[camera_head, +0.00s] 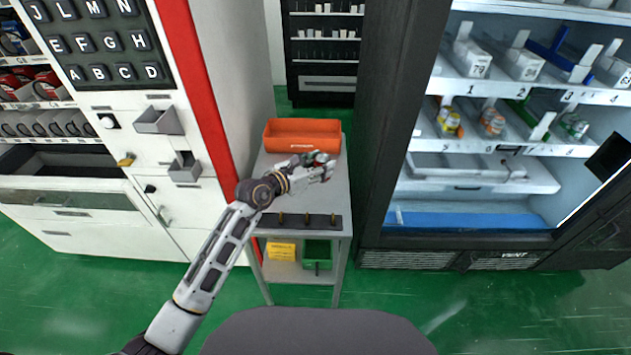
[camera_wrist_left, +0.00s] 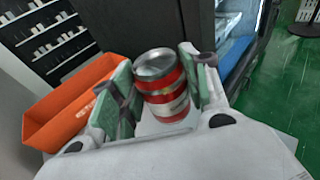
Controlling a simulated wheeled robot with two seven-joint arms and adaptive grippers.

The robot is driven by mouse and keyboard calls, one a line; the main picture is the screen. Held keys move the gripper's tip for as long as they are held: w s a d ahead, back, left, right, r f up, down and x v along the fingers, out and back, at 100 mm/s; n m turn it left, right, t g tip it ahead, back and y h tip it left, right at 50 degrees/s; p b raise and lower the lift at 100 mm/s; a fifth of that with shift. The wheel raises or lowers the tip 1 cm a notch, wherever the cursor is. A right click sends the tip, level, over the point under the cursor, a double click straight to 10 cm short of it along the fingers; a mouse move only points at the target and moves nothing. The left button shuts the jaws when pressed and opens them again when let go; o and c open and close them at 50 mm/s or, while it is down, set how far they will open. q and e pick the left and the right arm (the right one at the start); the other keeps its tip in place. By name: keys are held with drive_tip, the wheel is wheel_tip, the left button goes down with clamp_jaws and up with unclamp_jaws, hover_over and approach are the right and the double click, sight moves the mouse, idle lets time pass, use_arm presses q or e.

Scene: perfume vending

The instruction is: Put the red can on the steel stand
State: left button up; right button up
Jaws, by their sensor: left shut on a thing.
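The red can (camera_wrist_left: 165,95), with a silver top and a pale band, is between the green-padded fingers of my left gripper (camera_wrist_left: 158,92) in the left wrist view. The gripper is shut on it, and the can looks roughly upright. In the head view my left gripper (camera_head: 318,166) is over the top of the steel stand (camera_head: 335,200). The can is mostly hidden there by the gripper. I cannot tell whether its base touches the stand. My right gripper is not in view.
An orange bin (camera_head: 302,124) sits on the back of the stand. A dark strip with pegs (camera_head: 300,222) lies along its front edge. A white vending cabinet (camera_head: 150,100) stands to the left, a dark glass-fronted fridge (camera_head: 400,120) to the right. Yellow and green boxes sit on the lower shelf.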

use_arm(q)
wheel_tip(320, 180, down, 4)
drive_tip(key=shift+r, duration=0.2)
drive_tip(key=shift+f+b, duration=0.25)
drive_tip(key=shift+b, duration=0.05)
drive_tip(key=shift+f, duration=0.4)
drive_tip(key=shift+f+b, duration=0.4)
drive_tip(key=shift+f, duration=1)
drive_tip(key=o, duration=1.1)
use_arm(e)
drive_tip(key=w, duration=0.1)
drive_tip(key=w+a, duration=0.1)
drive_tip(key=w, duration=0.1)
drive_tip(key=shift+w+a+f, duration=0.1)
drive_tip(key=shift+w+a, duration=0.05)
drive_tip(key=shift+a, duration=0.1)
